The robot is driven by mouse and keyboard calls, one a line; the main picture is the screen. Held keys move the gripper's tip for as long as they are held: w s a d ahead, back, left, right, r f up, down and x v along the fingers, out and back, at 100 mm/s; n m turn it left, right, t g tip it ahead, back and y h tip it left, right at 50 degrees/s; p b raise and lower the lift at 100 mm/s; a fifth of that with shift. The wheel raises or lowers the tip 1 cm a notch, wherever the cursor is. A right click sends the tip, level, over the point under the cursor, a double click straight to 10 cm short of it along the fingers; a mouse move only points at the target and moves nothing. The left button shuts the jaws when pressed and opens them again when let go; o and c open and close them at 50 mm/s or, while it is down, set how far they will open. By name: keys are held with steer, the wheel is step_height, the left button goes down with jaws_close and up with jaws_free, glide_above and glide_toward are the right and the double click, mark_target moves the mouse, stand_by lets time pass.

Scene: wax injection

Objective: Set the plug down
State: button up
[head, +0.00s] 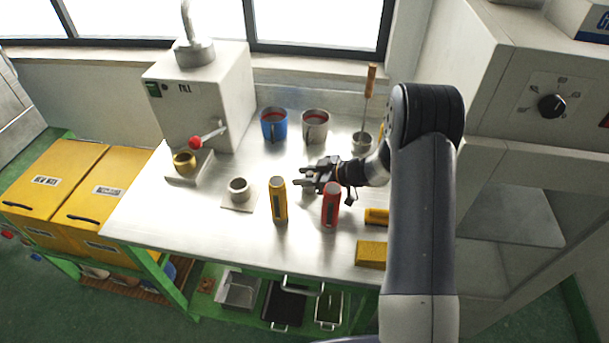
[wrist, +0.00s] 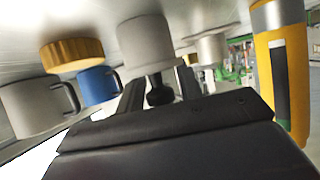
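The plug appears to be a grey cylinder with a black knob (wrist: 145,42), seen upside down in the wrist view. In the head view a small pale part of it (head: 308,188) shows under my gripper (head: 303,178). The knob lies between the two fingers of my gripper (wrist: 160,95) in the wrist view. The fingers are parted, with a narrow gap seen on each side of the knob. The cylinder is at or just above the metal table (head: 235,232); contact with the table cannot be made out.
A yellow bottle (head: 279,203) and a red bottle (head: 330,208) stand in front of my gripper. A blue mug (head: 273,126) and a grey mug (head: 315,127) stand behind. A small grey cup (head: 239,190) is left. A ribbed yellow disc (wrist: 72,55) shows near the mugs.

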steer(key=shift+o, duration=0.8)
steer(key=shift+d+r, duration=0.15)
steer(key=shift+r, duration=0.05)
steer(key=b+v, duration=0.1)
steer(key=v, duration=0.6)
steer(key=shift+d, duration=0.1)
